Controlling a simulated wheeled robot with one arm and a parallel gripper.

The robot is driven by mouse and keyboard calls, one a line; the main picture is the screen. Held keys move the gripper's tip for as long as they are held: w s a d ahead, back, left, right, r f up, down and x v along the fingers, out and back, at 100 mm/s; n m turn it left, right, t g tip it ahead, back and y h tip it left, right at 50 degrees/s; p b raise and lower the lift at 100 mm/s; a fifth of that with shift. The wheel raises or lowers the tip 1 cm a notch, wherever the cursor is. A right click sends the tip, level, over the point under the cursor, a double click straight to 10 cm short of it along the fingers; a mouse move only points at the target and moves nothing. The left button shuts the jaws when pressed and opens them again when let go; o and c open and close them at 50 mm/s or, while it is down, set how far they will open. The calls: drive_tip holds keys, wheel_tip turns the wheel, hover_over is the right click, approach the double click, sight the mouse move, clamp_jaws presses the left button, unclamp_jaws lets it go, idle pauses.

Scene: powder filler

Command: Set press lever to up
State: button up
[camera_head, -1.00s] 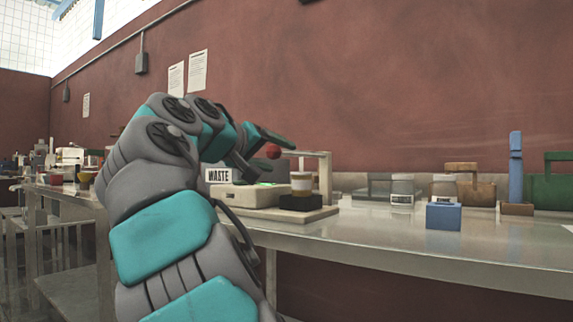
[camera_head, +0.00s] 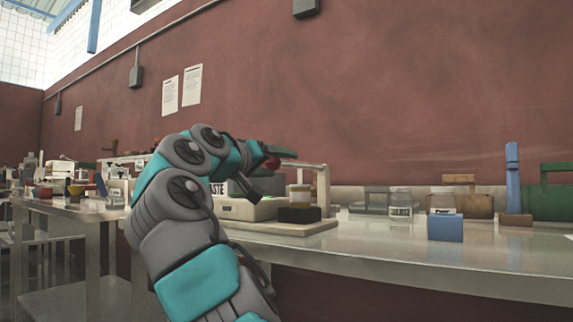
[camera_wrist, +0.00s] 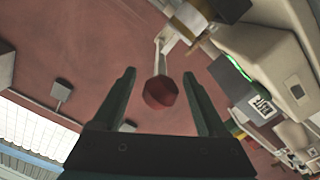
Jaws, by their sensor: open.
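The press (camera_head: 262,229) stands on the bench, with a pale base and an upright post at its right. Its lever's red knob (camera_head: 272,163) shows partly behind my gripper (camera_head: 278,151), and a thin pale arm runs roughly level from the knob to the post. In the wrist view, the knob (camera_wrist: 160,93) lies between the two open fingers of my gripper (camera_wrist: 160,76). Clear gaps show on both sides, and I see no contact. A small jar (camera_head: 299,192) sits on a black block on the press base.
The bench (camera_head: 400,249) also holds clear jars (camera_head: 400,204), a blue block (camera_head: 445,228), a brown box (camera_head: 475,200) and a green box (camera_head: 552,198) to the right. The bench front between press and blue block is clear.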

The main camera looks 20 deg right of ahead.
sight(286, 165)
drive_tip(key=shift+x, duration=1.95)
clamp_jaws()
